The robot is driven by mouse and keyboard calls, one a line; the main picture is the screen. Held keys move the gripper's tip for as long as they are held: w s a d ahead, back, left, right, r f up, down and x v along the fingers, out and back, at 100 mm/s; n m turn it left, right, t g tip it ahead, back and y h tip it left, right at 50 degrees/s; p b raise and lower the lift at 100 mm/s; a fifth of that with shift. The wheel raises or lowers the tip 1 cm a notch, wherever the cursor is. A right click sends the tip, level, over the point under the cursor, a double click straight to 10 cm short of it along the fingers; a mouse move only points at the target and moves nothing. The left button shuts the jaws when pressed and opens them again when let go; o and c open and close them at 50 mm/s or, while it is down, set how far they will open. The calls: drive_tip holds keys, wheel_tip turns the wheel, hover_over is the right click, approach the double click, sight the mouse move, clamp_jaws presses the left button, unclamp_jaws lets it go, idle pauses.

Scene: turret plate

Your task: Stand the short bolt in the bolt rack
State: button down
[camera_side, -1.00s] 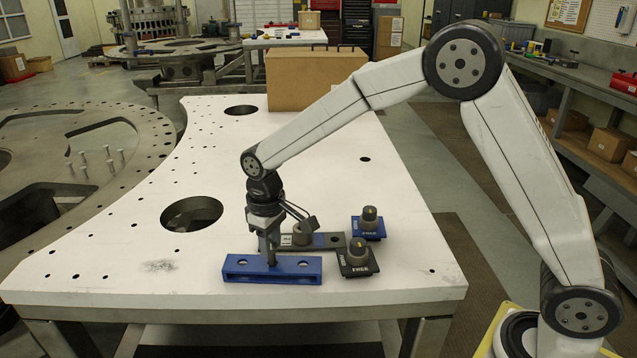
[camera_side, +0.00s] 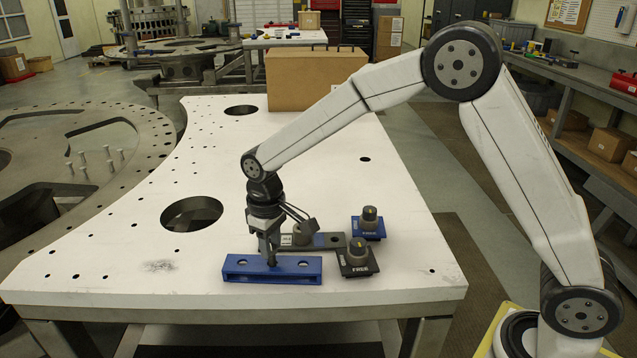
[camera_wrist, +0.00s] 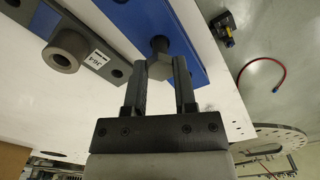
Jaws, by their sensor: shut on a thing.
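My gripper (camera_side: 270,252) is above the blue bolt rack (camera_side: 245,274), at the middle of its top. In the wrist view my gripper's two fingers (camera_wrist: 160,72) are closed around the head of a grey bolt (camera_wrist: 161,50). The bolt points down at the blue rack (camera_wrist: 190,45); its lower end is at the rack's top, and I cannot tell how deep it sits in a hole. Two round holes show in the rack's top, one to each side of my gripper in the side view.
Behind the rack lies a grey bar (camera_side: 325,240) with a round collar (camera_side: 302,235). Two dark-knobbed blocks (camera_side: 357,258) (camera_side: 369,223) stand to the right. A large hole (camera_side: 192,213) opens in the white plate at left. The plate's left area is clear.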

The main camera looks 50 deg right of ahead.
drive_tip(key=shift+f, duration=0.5)
idle(0.6)
unclamp_jaws()
idle(0.5)
drive_tip(key=shift+r, duration=0.2)
drive_tip(key=shift+r, duration=3.3)
